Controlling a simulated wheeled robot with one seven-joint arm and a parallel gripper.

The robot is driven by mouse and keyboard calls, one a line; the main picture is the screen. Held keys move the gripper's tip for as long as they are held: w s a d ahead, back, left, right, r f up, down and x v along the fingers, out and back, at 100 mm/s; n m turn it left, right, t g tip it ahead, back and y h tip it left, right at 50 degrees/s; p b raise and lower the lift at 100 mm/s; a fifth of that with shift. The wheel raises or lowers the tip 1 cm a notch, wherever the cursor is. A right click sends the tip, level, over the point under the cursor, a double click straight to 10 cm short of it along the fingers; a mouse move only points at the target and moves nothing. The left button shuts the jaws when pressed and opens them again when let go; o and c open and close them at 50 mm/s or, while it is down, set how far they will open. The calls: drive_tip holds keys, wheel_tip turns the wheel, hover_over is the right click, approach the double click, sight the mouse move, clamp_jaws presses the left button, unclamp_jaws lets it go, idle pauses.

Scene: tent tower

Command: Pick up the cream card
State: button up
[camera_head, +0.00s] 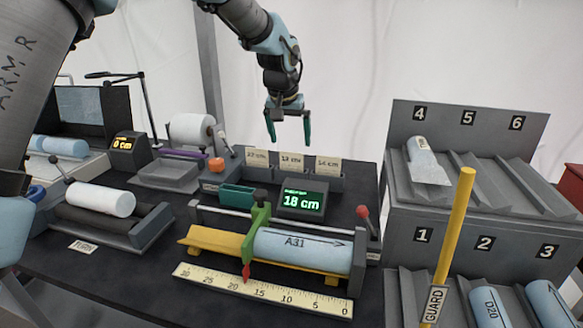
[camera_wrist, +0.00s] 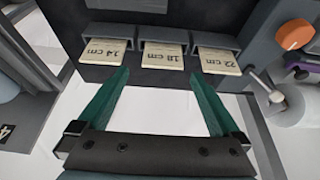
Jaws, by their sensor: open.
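Three cream cards stand in a row of dark slots behind the display. In the head view they are the 22 cm card (camera_head: 256,158), the middle card (camera_head: 291,162) and the 14 cm card (camera_head: 327,167). The wrist view shows the 14 cm card (camera_wrist: 105,51), the 18 cm card (camera_wrist: 165,55) and the 22 cm card (camera_wrist: 216,61). My gripper (camera_head: 289,142) is open and empty above the row. In the wrist view its green fingers (camera_wrist: 156,76) spread wide, with the 18 cm card ahead between them. No card is between the jaws.
A green display (camera_head: 303,201) reads 18 cm. Below it, blue roll A31 (camera_head: 300,249) lies on a yellow cradle (camera_head: 213,241) behind a ruler (camera_head: 259,289). A yellow guard post (camera_head: 453,240) stands before a numbered rack (camera_head: 468,228). An orange knob (camera_head: 216,165) is left of the cards.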

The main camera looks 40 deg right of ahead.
sight(291, 156)
drive_tip(key=p+x, duration=0.1)
drive_tip(key=x, duration=0.3)
drive_tip(key=shift+w+a, duration=0.1)
drive_tip(key=shift+w+p+x, duration=0.2)
drive_tip(key=shift+p+x, duration=1.15)
drive_tip(key=shift+x, duration=1.3)
drive_tip(key=c, duration=1.1)
